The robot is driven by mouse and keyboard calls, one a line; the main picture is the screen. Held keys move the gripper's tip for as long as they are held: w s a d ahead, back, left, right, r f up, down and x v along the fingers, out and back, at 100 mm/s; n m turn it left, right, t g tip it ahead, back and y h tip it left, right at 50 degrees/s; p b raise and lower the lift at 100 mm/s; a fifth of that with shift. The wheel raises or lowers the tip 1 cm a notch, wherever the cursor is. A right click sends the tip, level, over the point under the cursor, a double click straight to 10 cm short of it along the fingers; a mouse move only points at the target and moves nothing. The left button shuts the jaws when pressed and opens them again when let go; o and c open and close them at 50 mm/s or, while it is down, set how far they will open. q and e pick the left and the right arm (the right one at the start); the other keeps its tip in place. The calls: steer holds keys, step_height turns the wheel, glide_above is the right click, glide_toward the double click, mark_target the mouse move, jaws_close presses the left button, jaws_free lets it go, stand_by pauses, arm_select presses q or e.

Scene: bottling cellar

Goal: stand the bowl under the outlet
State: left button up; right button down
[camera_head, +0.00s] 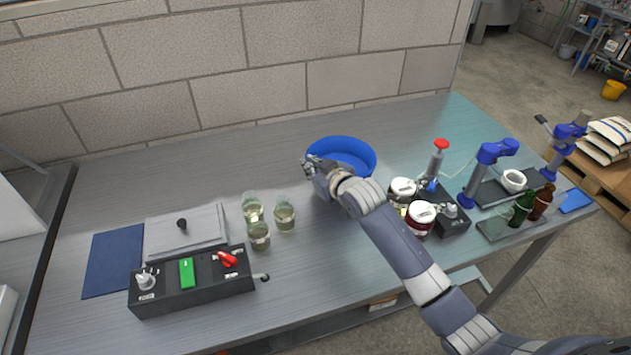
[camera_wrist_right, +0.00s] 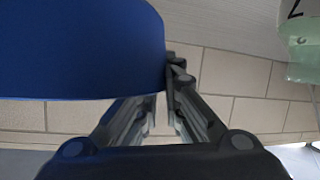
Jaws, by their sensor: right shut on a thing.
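A blue bowl (camera_head: 350,144) is upright at the back middle of the metal table; I cannot tell whether it rests on the top or hangs just above it. My right gripper (camera_head: 314,166) is shut on the left side of the bowl's rim. In the right wrist view the bowl (camera_wrist_right: 80,50) fills the upper left, and the gripper (camera_wrist_right: 163,82) has one fingertip at its edge, the other hidden behind it. A black control box (camera_head: 195,283) at front left has knobs, a green part, a red lever and a small hooked spout (camera_head: 262,277), possibly the outlet. My left gripper is out of view.
Several glass jars (camera_head: 258,238) stand between the box and my right arm. Lidded jars (camera_head: 420,217), a red-topped pump (camera_head: 438,155) and blue-headed stands (camera_head: 493,155) crowd the right. A blue mat (camera_head: 113,262) lies at left. The table before the jars is bare.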

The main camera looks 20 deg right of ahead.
steer(key=shift+f, duration=2.65)
steer(key=c, duration=1.7)
jaws_free()
steer(key=shift+f, duration=0.15)
steer(key=shift+s, duration=0.1)
